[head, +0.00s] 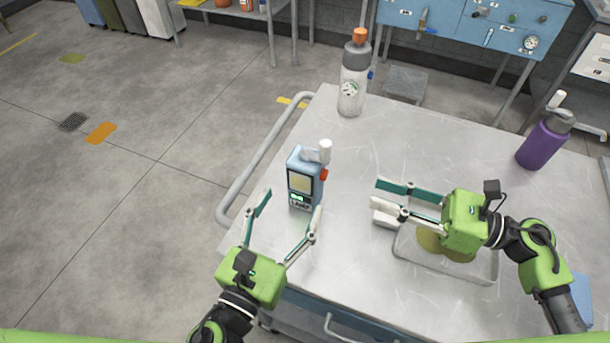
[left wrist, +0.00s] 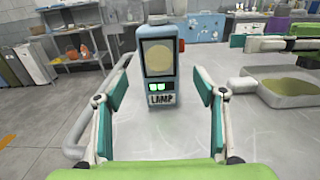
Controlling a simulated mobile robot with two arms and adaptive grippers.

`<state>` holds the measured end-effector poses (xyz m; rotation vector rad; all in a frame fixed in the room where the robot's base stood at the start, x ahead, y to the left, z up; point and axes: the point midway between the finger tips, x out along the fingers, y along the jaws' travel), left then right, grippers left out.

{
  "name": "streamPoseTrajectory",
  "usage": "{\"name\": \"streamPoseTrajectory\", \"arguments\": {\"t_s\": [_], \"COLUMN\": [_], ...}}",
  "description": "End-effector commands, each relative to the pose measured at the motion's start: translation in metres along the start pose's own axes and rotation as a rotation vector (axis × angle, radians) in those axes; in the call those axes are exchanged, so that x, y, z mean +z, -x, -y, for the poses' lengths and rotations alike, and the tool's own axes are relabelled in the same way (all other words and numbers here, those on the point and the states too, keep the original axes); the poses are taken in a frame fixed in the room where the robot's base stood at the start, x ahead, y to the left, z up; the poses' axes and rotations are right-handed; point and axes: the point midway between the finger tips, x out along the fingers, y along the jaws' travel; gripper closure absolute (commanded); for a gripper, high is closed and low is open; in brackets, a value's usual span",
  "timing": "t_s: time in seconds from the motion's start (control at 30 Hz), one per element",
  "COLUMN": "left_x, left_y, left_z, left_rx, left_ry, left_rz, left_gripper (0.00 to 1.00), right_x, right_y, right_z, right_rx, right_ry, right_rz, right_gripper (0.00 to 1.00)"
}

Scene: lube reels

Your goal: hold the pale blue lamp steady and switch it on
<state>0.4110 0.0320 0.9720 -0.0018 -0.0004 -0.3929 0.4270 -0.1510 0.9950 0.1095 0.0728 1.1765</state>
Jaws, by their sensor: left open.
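The pale blue lamp (head: 304,178) stands upright on the metal cart top. It has a pale panel, a small lit green display, a red knob on its right side and a white-tipped part on top. In the left wrist view the lamp (left wrist: 160,62) is straight ahead, its "LAMP" label facing me and its top cut off. My left gripper (head: 292,205) is open, its fingers pointing at the lamp's front from either side.
A shallow tray (head: 490,270) with yellowish contents lies under my right gripper. A grey-capped bottle (head: 352,90) stands behind the lamp, and a purple bottle (head: 540,145) at the right. The cart's rail (head: 262,155) runs along the left edge. The top between lamp and bottles is clear.

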Motion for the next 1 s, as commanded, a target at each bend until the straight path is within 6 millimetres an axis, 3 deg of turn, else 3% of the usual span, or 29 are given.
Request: {"name": "streamPoseTrajectory", "arguments": {"t_s": [0.43, 0.6, 0.9, 0.93, 1.0], "left_x": [0.0, 0.0, 0.0, 0.0, 0.0], "left_y": [-0.071, -0.083, -0.085, -0.085, -0.085], "left_z": [0.0, 0.0, 0.0, 0.0, 0.0], "left_rx": [0.0, 0.0, 0.0, 0.0, 0.0], "left_ry": [-0.002, -0.002, -0.002, -0.002, -0.002], "left_rz": [0.002, -0.001, -0.001, -0.001, -0.001], "left_gripper": [0.36, 0.36, 0.36, 0.39, 0.57], "right_x": [0.0, 0.0, 0.0, 0.0, 0.0], "right_y": [0.0, 0.0, 0.0, 0.0, 0.0], "right_z": [0.0, 0.0, 0.0, 0.0, 0.0], "right_rx": [0.0, 0.0, 0.0, 0.0, 0.0], "right_ry": [0.0, 0.0, 0.0, 0.0, 0.0], "right_rz": [0.0, 0.0, 0.0, 0.0, 0.0], "right_gripper": [0.72, 0.72, 0.72, 0.72, 0.72]}}
